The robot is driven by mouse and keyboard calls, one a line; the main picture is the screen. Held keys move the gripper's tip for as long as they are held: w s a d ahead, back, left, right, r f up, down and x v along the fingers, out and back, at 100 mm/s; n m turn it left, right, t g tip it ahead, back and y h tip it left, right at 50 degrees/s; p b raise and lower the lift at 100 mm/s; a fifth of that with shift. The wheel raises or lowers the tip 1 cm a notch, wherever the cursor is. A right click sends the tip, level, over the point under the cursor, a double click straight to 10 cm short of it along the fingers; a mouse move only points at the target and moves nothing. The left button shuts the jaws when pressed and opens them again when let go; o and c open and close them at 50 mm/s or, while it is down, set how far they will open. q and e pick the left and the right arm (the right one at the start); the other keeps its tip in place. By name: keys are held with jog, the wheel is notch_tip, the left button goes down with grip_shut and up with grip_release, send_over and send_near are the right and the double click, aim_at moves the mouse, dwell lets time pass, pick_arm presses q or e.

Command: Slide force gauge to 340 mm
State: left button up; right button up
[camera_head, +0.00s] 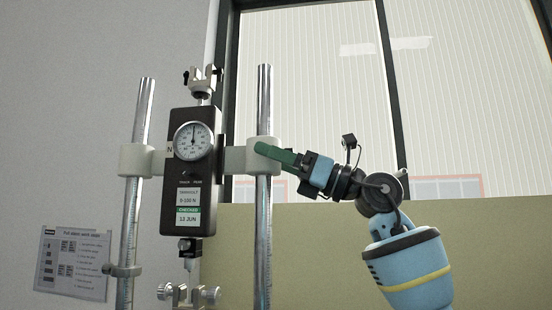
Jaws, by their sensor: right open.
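The force gauge (190,190) is a dark box with a round white dial and labels. It sits upright between two metal columns, the left column (138,200) and the right column (264,215), on pale sliding collars. The left column carries scale marks, too small to read. My right gripper (262,149) comes in from the right, with its green fingers at the right collar (240,158). It is open; whether the fingers touch the collar I cannot tell. My left gripper is not in view.
A clamp (203,82) is on top of the gauge and another clamp (188,293) with knobs stands below it. A small ring (122,270) is on the left column. An instruction sheet (73,263) is at lower left. A window (320,90) is behind.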

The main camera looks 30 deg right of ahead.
jog(key=shift+d+f, duration=0.1)
jog(key=shift+d, duration=0.1)
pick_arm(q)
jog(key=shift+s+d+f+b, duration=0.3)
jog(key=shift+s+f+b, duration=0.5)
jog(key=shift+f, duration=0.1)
pick_arm(e)
jog(key=v, duration=0.7)
jog(key=shift+s, duration=0.2)
jog(key=shift+d, duration=0.15)
jog(key=shift+f, duration=0.1)
